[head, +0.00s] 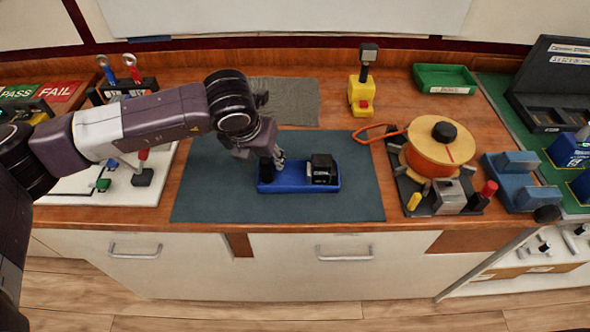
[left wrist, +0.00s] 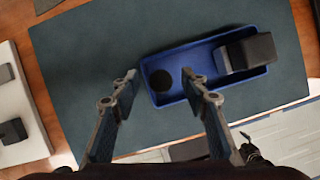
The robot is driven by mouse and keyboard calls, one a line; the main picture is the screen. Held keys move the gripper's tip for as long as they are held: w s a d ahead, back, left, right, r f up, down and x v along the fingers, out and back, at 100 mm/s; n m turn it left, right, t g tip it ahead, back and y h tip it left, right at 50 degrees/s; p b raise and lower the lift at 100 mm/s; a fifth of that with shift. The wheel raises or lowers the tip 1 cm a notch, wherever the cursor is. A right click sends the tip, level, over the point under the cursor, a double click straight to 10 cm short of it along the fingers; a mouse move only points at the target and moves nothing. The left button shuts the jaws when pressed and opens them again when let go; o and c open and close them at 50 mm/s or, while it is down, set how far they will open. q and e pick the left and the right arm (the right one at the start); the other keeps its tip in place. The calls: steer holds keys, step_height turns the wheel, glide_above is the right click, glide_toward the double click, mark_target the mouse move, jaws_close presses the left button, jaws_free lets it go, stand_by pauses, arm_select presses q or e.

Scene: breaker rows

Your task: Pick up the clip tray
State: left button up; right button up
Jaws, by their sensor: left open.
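A blue tray (head: 299,185) lies on the dark mat in the head view, a black block (head: 322,168) in its right part. In the left wrist view the blue tray (left wrist: 175,97) shows a round black piece (left wrist: 161,80) in its left end. My left gripper (head: 274,160) is over the tray's left end, open, with nothing held. In the left wrist view my left gripper's (left wrist: 160,79) fingertips stand apart on either side of that end. Whether they touch the tray I cannot tell. A green tray (head: 444,78) stands at the back right; its label is unreadable. My right gripper is out of view.
The dark mat (head: 210,185) is clear around the blue tray. An orange spool (head: 438,155) on a stand is to the right, a yellow device (head: 361,95) behind. A white board (head: 75,187) with small parts lies at the left, partly under my arm.

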arm_select(q)
steer(key=shift+x, duration=0.95)
steer(key=shift+s, duration=0.1)
steer(key=shift+c, duration=0.2)
jaws_close()
steer(key=shift+r, duration=0.1)
